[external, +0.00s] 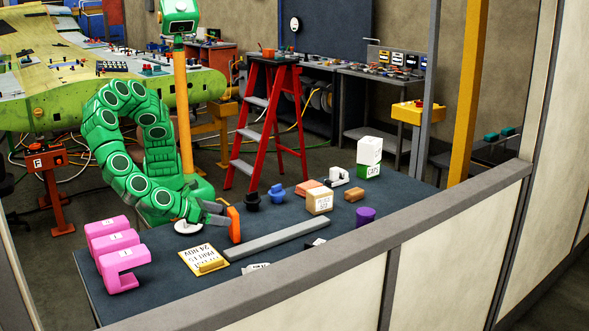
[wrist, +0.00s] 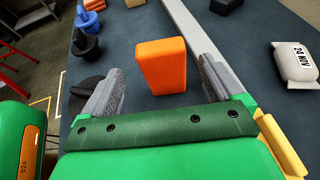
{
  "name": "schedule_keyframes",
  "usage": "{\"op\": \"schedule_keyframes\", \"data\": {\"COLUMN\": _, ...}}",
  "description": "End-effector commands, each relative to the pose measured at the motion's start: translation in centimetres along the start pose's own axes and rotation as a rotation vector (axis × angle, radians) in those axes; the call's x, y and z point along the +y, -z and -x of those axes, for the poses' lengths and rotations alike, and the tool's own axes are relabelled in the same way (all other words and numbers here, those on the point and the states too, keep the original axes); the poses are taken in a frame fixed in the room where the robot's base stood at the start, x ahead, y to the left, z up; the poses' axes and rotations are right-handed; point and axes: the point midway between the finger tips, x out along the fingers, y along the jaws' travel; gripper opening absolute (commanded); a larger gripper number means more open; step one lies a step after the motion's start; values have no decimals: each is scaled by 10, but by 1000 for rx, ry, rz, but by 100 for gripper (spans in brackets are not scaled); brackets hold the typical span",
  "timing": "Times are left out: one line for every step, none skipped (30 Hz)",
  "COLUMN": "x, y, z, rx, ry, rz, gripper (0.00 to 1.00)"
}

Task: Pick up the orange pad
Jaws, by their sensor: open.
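The orange pad (wrist: 161,66) is a bright orange block standing upright on the dark table. In the wrist view it sits between the two grey fingers of my gripper (wrist: 158,76), with visible gaps on both sides, toward the fingertips. In the external view the orange pad (external: 234,226) is at the tips of my gripper (external: 221,213), left of the middle of the table. My gripper is open and holds nothing. The external view does not clearly show the far finger.
A long grey bar (external: 277,239) lies close to the pad's right. A low wall (external: 330,265) edges the front.

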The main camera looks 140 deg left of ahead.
Motion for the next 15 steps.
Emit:
{"op": "schedule_keyframes", "data": {"x": 0, "y": 0, "z": -3, "rx": 0, "ry": -1, "rz": 0, "gripper": 94}}
{"op": "schedule_keyframes", "data": {"x": 0, "y": 0, "z": -4, "rx": 0, "ry": 0, "rz": 0, "gripper": 94}}
{"op": "schedule_keyframes", "data": {"x": 0, "y": 0, "z": -5, "rx": 0, "ry": 0, "rz": 0, "gripper": 94}}
{"op": "schedule_keyframes", "data": {"x": 0, "y": 0, "z": -7, "rx": 0, "ry": 0, "rz": 0, "gripper": 94}}
{"op": "schedule_keyframes", "data": {"x": 0, "y": 0, "z": -9, "rx": -1, "ry": -1, "rz": 0, "gripper": 94}}
{"op": "schedule_keyframes", "data": {"x": -1, "y": 1, "z": -12, "rx": -1, "ry": -1, "rz": 0, "gripper": 94}}
{"op": "schedule_keyframes", "data": {"x": -1, "y": 1, "z": -15, "rx": -2, "ry": -2, "rz": 0, "gripper": 94}}
{"op": "schedule_keyframes", "data": {"x": -1, "y": 1, "z": -19, "rx": -3, "ry": -3, "rz": -1, "gripper": 94}}
{"op": "schedule_keyframes", "data": {"x": -1, "y": 1, "z": -23, "rx": -4, "ry": -3, "rz": -1, "gripper": 94}}
{"op": "schedule_keyframes", "data": {"x": -2, "y": 2, "z": -27, "rx": -4, "ry": -3, "rz": -1, "gripper": 94}}
{"op": "schedule_keyframes", "data": {"x": -2, "y": 2, "z": -31, "rx": -4, "ry": -3, "rz": -1, "gripper": 94}}
{"op": "schedule_keyframes", "data": {"x": -2, "y": 2, "z": -36, "rx": -4, "ry": -4, "rz": -1, "gripper": 94}}
{"op": "schedule_keyframes", "data": {"x": -2, "y": 2, "z": -40, "rx": -3, "ry": -3, "rz": -1, "gripper": 94}}
{"op": "schedule_keyframes", "data": {"x": -2, "y": 3, "z": -43, "rx": -2, "ry": -3, "rz": -1, "gripper": 94}}
{"op": "schedule_keyframes", "data": {"x": -2, "y": 3, "z": -47, "rx": -1, "ry": -2, "rz": 0, "gripper": 94}}
